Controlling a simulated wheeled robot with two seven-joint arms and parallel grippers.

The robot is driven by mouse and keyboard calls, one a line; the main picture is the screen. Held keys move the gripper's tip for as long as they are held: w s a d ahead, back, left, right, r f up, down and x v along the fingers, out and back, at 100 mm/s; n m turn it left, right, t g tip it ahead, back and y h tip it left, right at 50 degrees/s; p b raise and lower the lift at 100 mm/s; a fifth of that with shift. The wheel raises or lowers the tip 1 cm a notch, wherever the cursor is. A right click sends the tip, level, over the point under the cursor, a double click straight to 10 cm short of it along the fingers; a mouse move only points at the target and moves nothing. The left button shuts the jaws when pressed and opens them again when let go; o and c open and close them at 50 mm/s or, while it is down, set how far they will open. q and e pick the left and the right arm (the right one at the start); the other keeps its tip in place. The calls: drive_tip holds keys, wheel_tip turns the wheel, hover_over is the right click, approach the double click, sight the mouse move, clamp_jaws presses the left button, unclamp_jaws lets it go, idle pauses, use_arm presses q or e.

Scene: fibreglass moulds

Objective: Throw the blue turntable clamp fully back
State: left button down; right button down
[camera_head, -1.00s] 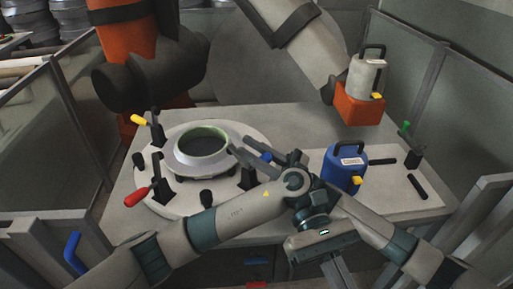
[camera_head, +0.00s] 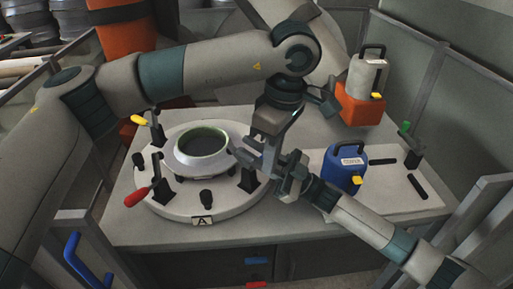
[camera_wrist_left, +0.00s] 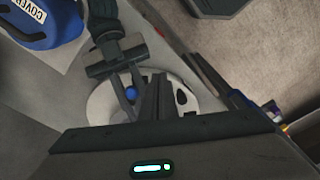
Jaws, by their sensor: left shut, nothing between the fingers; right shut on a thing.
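The blue turntable clamp's dark base (camera_head: 250,180) stands on the right side of the round white turntable (camera_head: 225,208). Its blue handle is hidden in the head view, but a blue knob (camera_wrist_left: 131,93) shows in the left wrist view between the right gripper's fingers. My right gripper (camera_head: 240,152) reaches in from the lower right and is shut on this handle. My left gripper (camera_head: 268,162) points down just beside and in front of it, shut and empty. Its closed fingers also show in the left wrist view (camera_wrist_left: 157,82). The clamp's exact tilt is hidden by the grippers.
A ring-shaped mould (camera_head: 203,165) sits on the turntable, with a red-handled clamp (camera_head: 138,196) and a yellow-handled clamp (camera_head: 140,120) at its left. A blue jug (camera_head: 340,172) stands close right of the grippers. A grey jug (camera_head: 362,78) sits in an orange holder (camera_head: 360,107).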

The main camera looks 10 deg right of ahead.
use_arm(q)
drive_tip(key=w+a+r+n+t+y, duration=0.1)
drive_tip(key=w+a+r+n+t, duration=0.1)
drive_tip(key=w+r, duration=0.3)
wheel_tip(320, 180, up, 3)
drive_tip(key=shift+w+a+r+t, duration=0.1)
drive_tip(key=shift+w+a+t, duration=0.15)
drive_tip(key=shift+a+t, duration=0.4)
drive_tip(key=f, duration=0.3)
drive_tip(key=w+f, duration=0.1)
drive_tip(key=f, duration=0.3)
drive_tip(key=w+d+f, duration=0.1)
drive_tip(key=f, duration=0.3)
drive_tip(key=shift+w+f, duration=0.15)
drive_tip(key=shift+w, duration=0.1)
drive_tip(key=shift+d, duration=0.1)
drive_tip(key=shift+s+d, duration=0.1)
